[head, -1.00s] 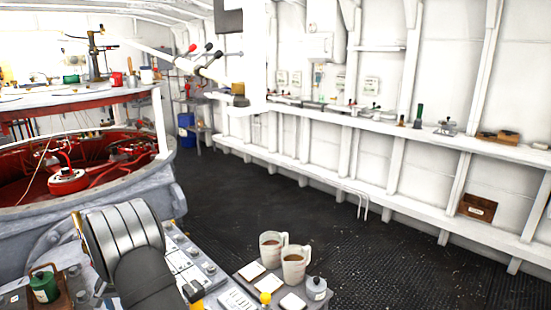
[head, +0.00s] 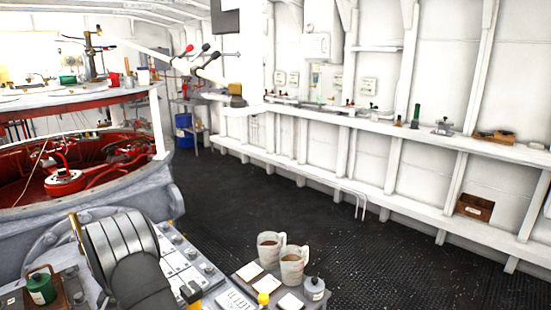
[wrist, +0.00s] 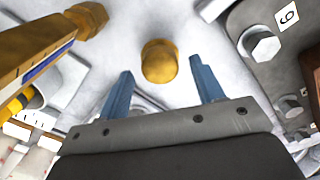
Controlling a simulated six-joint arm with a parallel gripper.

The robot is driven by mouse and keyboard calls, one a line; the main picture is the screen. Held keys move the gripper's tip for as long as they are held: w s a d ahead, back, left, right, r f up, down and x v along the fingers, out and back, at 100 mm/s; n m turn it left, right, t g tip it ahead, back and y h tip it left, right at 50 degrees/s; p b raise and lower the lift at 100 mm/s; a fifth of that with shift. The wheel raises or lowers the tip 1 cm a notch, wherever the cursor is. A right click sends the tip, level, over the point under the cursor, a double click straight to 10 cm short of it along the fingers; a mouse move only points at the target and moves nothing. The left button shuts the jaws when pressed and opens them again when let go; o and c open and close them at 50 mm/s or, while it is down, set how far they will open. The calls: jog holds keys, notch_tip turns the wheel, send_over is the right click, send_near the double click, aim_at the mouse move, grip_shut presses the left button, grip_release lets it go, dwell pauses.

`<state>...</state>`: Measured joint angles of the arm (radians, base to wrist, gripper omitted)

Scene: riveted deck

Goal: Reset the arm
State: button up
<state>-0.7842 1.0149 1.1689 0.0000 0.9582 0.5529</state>
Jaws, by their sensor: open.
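My gripper (wrist: 161,65) shows in the wrist view with its two blue fingers spread apart and nothing held between them. A round brass knob (wrist: 159,62) shows in the gap beyond the fingertips; I cannot tell how far away it is.
Two mugs (head: 292,266) of brown drink stand by coasters (head: 250,271) and a small lidded pot (head: 314,288) at the lower middle. A green canister (head: 41,288) is at the lower left. A red-lined round well (head: 65,182) lies behind. Dark floor (head: 240,205) is clear.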

notch_tip(320, 180, up, 16)
jog(key=r, duration=0.1)
notch_tip(320, 180, down, 18)
jog(key=shift+f, duration=0.1)
jog(key=shift+r+n, duration=0.2)
jog(key=shift+n, duration=0.7)
jog(key=n, duration=0.5)
jog(key=shift+n, duration=0.3)
jog(key=shift+r+n, duration=0.2)
jog(key=shift+n, duration=0.1)
notch_tip(320, 180, up, 11)
jog(key=shift+r, duration=0.15)
